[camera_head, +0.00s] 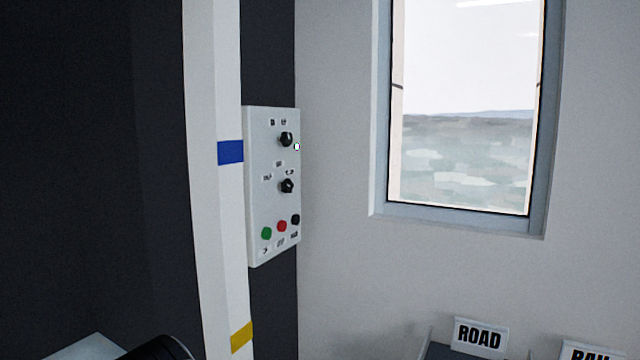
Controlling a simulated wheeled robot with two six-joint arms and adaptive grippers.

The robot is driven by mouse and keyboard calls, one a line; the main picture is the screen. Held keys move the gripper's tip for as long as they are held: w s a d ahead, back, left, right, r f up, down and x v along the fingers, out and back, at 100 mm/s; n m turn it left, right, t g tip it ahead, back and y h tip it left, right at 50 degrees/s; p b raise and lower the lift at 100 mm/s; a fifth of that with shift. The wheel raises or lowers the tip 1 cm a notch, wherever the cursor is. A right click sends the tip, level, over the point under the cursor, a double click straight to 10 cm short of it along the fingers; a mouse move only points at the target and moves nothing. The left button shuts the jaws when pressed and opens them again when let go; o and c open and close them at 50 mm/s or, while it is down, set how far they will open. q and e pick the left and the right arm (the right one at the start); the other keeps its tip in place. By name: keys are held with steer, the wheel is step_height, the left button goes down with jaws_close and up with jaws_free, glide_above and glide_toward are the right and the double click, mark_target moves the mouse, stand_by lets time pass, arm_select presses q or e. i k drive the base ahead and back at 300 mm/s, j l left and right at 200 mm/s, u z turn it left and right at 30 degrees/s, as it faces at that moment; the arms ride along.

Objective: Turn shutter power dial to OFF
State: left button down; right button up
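A light grey control panel (263,190) is fixed to the dark wall just right of a white post. It has an upper black dial (286,139) and a lower black dial (287,186). Small labels sit around both dials, but they are too small to read, so I cannot tell which one is the shutter power dial or where it points. Below are a green button (266,233), a red button (282,226) and a black button (296,220). Neither gripper's fingers show. A dark rounded part at the bottom left edge may belong to my arm.
The white post (207,200) with blue and yellow bands stands close left of the panel. A window (460,215) is in the grey wall to the right. Signs reading ROAD (480,335) and, partly cut off, RAIL (590,353) stand at the bottom right.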

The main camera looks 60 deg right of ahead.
mark_target(286, 139)
steer(key=z, duration=1.65)
steer(key=l+z, duration=0.3)
steer(key=k+l+z, duration=0.1)
steer(key=l+z, duration=0.2)
